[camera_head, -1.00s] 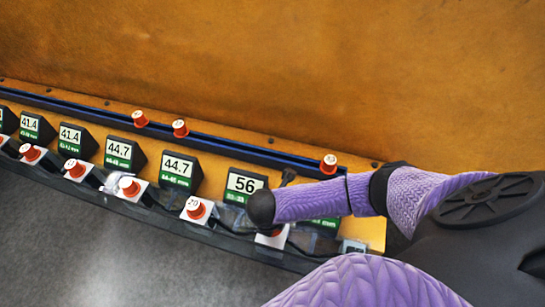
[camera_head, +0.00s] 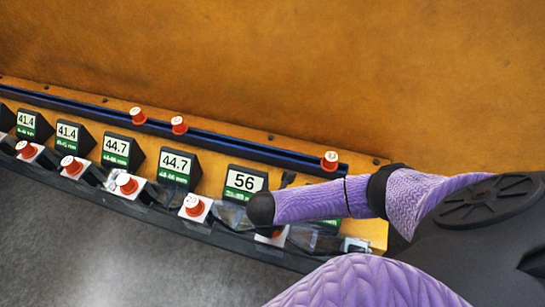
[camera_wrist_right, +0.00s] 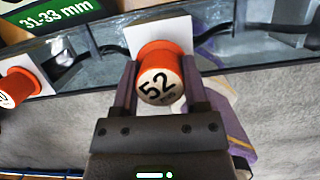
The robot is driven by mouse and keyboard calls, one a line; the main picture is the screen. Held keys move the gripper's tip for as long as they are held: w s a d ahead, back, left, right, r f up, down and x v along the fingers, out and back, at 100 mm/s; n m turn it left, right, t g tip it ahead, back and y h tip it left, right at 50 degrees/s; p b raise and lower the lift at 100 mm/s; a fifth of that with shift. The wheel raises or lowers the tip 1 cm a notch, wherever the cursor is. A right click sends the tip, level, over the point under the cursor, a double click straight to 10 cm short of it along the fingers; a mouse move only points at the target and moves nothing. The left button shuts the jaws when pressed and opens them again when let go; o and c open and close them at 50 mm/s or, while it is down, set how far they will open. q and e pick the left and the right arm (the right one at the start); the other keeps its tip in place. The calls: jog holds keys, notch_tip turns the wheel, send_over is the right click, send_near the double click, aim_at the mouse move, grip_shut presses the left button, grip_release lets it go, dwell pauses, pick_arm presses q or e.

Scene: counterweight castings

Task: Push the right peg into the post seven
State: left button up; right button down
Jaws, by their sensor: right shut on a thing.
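My right gripper (camera_wrist_right: 158,88) is shut on a red peg (camera_wrist_right: 153,58) with a white end face marked "52". The peg stands at a white square plate (camera_wrist_right: 178,34) on the dark strip; how deep it sits cannot be told. In the head view my purple right arm covers most of this peg and the gripper; only a bit of white plate and red shows below the arm's black end. My left gripper is not in view. I cannot read a post number seven.
Several red pegs, one of them here (camera_head: 195,205), stand on white plates along the front strip. Behind them are displays, including "56" (camera_head: 244,182). Three red-and-white pegs stand near the blue rail, one at the right (camera_head: 330,161). The orange panel behind is clear.

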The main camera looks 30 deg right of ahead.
jog(key=shift+f+b, duration=0.95)
jog(key=shift+f, duration=0.35)
grip_release()
jog(key=p+v, duration=0.3)
jog(key=v, duration=0.7)
